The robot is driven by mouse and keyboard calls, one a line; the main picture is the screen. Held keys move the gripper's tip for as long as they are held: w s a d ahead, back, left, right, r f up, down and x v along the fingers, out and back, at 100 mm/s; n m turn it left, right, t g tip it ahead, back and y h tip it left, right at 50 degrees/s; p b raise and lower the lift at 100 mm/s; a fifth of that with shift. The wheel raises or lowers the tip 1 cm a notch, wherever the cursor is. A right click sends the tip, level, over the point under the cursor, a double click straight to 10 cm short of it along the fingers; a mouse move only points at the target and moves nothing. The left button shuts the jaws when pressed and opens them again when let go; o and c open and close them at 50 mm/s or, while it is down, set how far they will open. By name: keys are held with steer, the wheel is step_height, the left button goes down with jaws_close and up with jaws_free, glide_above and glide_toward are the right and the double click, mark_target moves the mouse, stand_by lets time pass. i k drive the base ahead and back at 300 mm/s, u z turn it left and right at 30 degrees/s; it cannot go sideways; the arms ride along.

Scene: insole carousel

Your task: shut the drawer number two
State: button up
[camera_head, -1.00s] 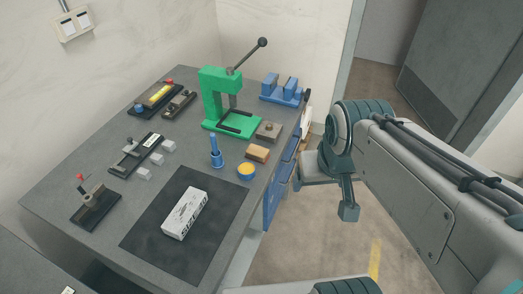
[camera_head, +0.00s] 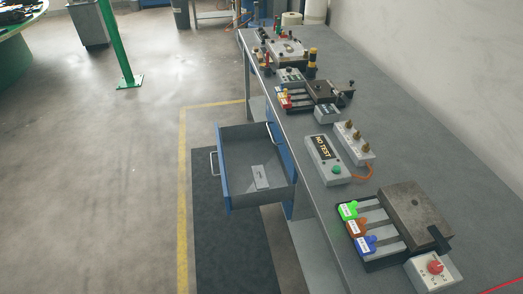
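A blue-fronted drawer (camera_head: 224,178) stands pulled out to the left from under the grey workbench. A light metal handle (camera_head: 214,163) is on its outer front. Inside the drawer lies a small pale labelled item (camera_head: 260,177). Another blue drawer front or cabinet face (camera_head: 279,150) shows beside it under the bench. I cannot read a number on the drawer. My gripper is not in this view.
The grey workbench (camera_head: 373,150) carries a "NO TEST" box (camera_head: 324,158), a fixture with green, brown and blue clamps (camera_head: 356,228), and a red-knob box (camera_head: 434,268). A dark mat (camera_head: 235,262) lies below the drawer. The floor to the left is clear up to a green post (camera_head: 120,45).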

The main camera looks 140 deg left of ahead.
mark_target(240, 148)
steer(key=u, duration=2.8)
steer(key=k, duration=0.85)
steer(key=u, duration=2)
steer(key=i, duration=0.5)
steer(key=u, duration=0.4)
steer(key=i, duration=1.55)
steer(key=z, duration=0.6)
steer(key=i, duration=0.35)
steer(key=z, duration=0.25)
